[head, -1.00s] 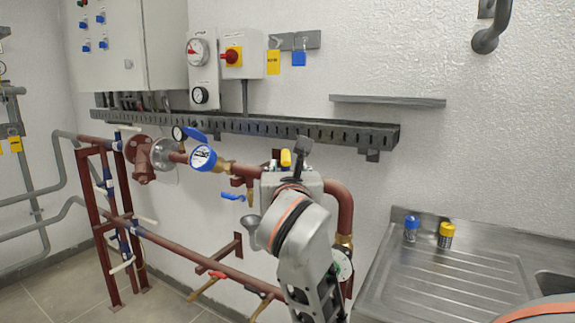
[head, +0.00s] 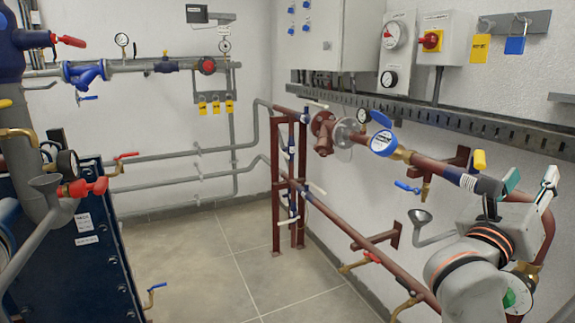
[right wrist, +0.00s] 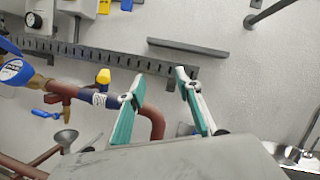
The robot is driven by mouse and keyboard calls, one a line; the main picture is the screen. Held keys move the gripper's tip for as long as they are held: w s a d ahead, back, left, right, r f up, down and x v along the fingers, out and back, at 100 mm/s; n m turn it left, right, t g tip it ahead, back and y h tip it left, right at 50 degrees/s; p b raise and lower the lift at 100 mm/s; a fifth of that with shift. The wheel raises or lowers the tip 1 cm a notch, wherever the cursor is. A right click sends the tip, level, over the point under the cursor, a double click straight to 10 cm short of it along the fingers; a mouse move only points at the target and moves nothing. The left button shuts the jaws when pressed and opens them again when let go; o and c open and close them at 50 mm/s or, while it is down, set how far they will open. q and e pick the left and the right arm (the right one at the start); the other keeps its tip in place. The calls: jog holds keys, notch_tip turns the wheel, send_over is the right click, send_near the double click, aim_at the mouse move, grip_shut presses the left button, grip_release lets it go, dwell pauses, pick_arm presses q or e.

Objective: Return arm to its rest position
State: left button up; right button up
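My right arm comes in at the lower right of the head view. Its gripper (head: 529,184) is raised, with two green-faced fingers apart and nothing between them. The right wrist view shows the same open gripper (right wrist: 160,80), its fingers pointing up in front of the wall. The red-brown pipe (right wrist: 152,118) with a yellow-handled valve (right wrist: 103,78) lies behind and left of the fingers; I see no contact. My left gripper is in neither view.
The blue plate exchanger (head: 90,242) with red-handled valves stands at the left. A red pipe frame (head: 276,190) and a slotted cable tray (head: 430,118) run along the wall. A grey funnel (head: 420,216) is left of my right arm. Tiled floor (head: 215,260) is clear in the middle.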

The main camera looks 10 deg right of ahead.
jog(key=a+f+n+t+y+p, duration=0.25)
jog(key=a+n+t, duration=0.9)
jog(key=n, duration=0.65)
jog(key=a+f+n+y+p, duration=0.1)
jog(key=a+f+n+y, duration=0.5)
jog(key=f+n+y, duration=0.35)
jog(key=a+f+n+y+p, duration=0.1)
jog(key=a+f+n+y, duration=0.65)
jog(key=n+y, duration=0.3)
jog(key=s+a+f+n+g+p, duration=0.1)
jog(key=s+a+f+n+g, duration=0.15)
jog(key=f, duration=0.55)
jog(key=s+a+f+n+g+p, duration=0.1)
jog(key=s+f+n+g, duration=0.25)
jog(key=f, duration=0.55)
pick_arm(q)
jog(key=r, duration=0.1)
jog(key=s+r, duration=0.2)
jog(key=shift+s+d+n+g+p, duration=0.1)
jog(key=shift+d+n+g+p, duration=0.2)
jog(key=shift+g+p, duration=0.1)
pick_arm(e)
jog(key=s+d+f+n+g+h, duration=0.1)
jog(key=s+f+n+g, duration=0.2)
jog(key=s+f, duration=0.9)
notch_tip(320, 180, down, 4)
jog(key=shift+s+d+f+n+g, duration=0.1)
jog(key=shift+s+d+n+g, duration=0.25)
jog(key=shift+g, duration=0.9)
